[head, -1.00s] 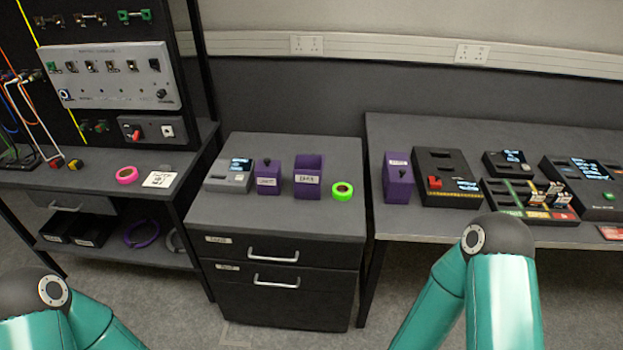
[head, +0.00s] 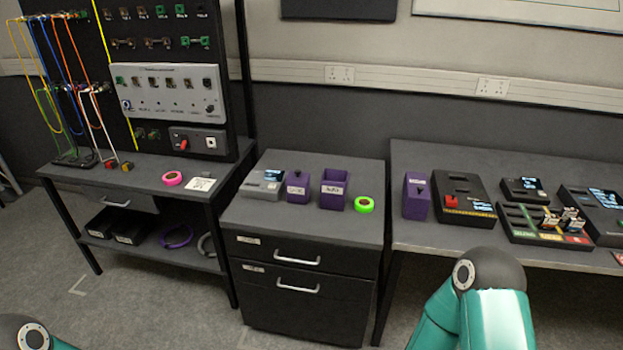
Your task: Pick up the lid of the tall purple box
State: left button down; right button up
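Three purple boxes are in view. One on the right table (head: 417,203) looks the tallest and has a dark knob, with a pale label behind it. A smaller labelled box (head: 297,192) with a dark knob on top stands on the drawer cabinet. Beside it is a wider, open-topped labelled box (head: 334,201). I cannot clearly tell a separate lid edge on the box on the right table. Only teal upper parts of my arms show at the bottom. Neither gripper is in view.
The right table (head: 445,237) holds several dark devices close to the tall box. The cabinet's front top is clear.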

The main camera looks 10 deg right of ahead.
aim_at(334, 183)
jog(key=u, duration=0.25)
jog(key=i, duration=1)
